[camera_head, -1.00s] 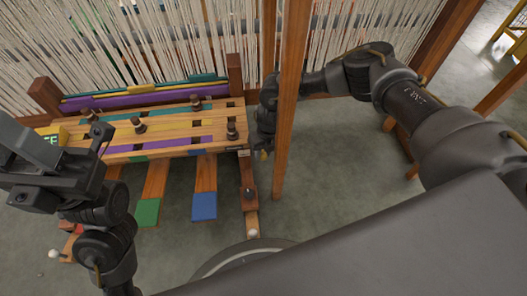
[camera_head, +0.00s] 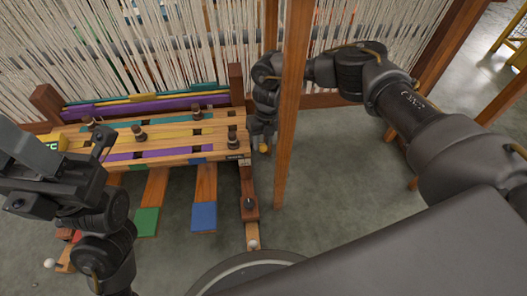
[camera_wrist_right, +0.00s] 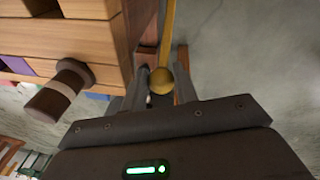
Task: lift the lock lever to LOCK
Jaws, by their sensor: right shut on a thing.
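The lock lever shows in the right wrist view as a yellow rod (camera_wrist_right: 168,32) with a round yellow knob (camera_wrist_right: 160,80). In the head view its knob (camera_head: 264,148) is beside the right end of the wooden loom board. My right gripper (camera_head: 262,138) points down there, and its fingers (camera_wrist_right: 161,92) are shut around the lever just by the knob. The rest of the lever is hidden in the head view. My left gripper (camera_head: 55,170) is at the left, over the board's left end; its jaw opening cannot be made out. It partly covers a yellow sign (camera_head: 60,140) with green lettering, unreadable.
The board (camera_head: 180,152) carries several dark pegs. Green (camera_head: 146,222) and blue (camera_head: 204,216) pedals lie below it. A wooden post (camera_head: 290,110) stands just right of my right gripper. White warp threads hang behind.

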